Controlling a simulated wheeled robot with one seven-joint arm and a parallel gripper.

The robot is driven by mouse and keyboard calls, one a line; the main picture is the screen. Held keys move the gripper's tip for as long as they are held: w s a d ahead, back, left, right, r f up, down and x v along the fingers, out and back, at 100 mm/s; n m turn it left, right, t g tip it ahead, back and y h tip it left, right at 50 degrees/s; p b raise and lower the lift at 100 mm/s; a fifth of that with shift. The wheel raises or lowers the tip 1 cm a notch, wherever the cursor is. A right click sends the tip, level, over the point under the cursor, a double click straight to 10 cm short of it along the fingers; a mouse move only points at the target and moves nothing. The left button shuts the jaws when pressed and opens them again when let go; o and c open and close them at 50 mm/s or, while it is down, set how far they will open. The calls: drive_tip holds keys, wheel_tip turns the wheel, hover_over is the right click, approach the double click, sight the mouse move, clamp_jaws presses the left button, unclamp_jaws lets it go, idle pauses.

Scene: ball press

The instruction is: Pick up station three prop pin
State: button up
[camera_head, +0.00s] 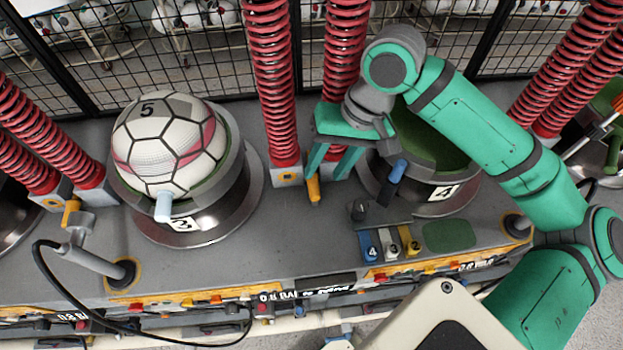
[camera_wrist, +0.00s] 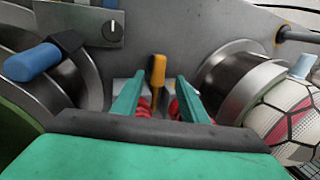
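A yellow-orange pin (camera_head: 313,189) stands up by the grey block at the foot of a red spring, between stations three and four. I take it as the prop pin, though it bears no readable label. My gripper (camera_head: 331,172) is open, fingers pointing down, just above and beside this pin. In the wrist view the pin (camera_wrist: 157,72) shows beyond and between the fingertips of my gripper (camera_wrist: 158,80), with a gap on each side. Station three's round metal cup (camera_head: 205,222) holds a white, pink-banded ball (camera_head: 165,140) marked 5.
Station four's cup (camera_head: 430,150), with a blue handle (camera_head: 396,175), is close right of my gripper. Tall red springs (camera_head: 272,80) rise behind. Numbered blue, white and yellow switches (camera_head: 392,243) and a dark knob (camera_head: 358,209) sit in front. Another yellow pin (camera_head: 71,211) is far left.

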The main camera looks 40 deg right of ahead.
sight(316, 188)
drive_tip(key=shift+x, duration=3.15)
drive_tip(key=shift+s, duration=0.15)
clamp_jaws()
